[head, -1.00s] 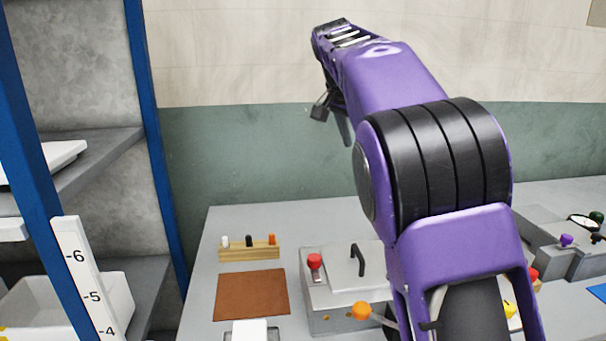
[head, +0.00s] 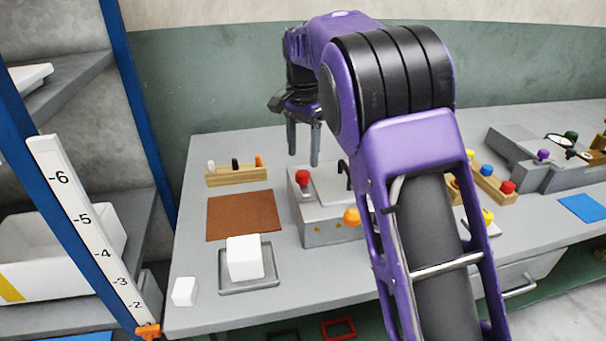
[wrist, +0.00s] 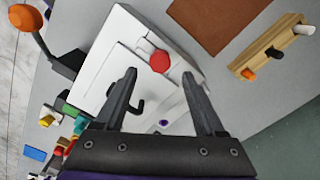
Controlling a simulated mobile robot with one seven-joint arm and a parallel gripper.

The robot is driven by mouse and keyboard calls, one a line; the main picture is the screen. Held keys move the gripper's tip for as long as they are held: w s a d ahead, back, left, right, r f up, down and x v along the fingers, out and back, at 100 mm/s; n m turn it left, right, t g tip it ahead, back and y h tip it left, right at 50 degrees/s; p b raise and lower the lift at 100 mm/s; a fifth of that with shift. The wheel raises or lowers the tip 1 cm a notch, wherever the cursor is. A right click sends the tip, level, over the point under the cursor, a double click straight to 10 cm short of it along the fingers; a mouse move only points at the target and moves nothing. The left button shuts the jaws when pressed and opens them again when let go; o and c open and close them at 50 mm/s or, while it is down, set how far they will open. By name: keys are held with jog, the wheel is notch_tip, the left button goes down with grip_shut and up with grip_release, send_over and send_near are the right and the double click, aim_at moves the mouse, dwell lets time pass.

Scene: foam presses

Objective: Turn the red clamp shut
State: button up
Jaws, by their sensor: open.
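The red clamp knob (head: 302,177) sits on the top left part of a grey press box (head: 322,224) on the table. In the wrist view the red knob (wrist: 159,61) lies beyond my fingertips, roughly between them and a little ahead. My gripper (head: 303,160) is open and empty, pointing down above the back of the press. Its two fingers (wrist: 158,85) show apart in the wrist view. A black hook handle (wrist: 127,106) stands on the press lid, near the left finger in the picture. My arm hides the right part of the press in the head view.
An orange-knobbed lever (head: 352,217) sticks out at the press front. A wooden rack (head: 237,176) with small pegs, a brown mat (head: 243,214) and a white block (head: 244,257) on a grey tray stand to the left. Another fixture (head: 540,155) stands at the right.

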aim_at(303, 172)
jog(key=shift+f+b, duration=0.3)
jog(key=shift+f, duration=2.45)
grip_shut()
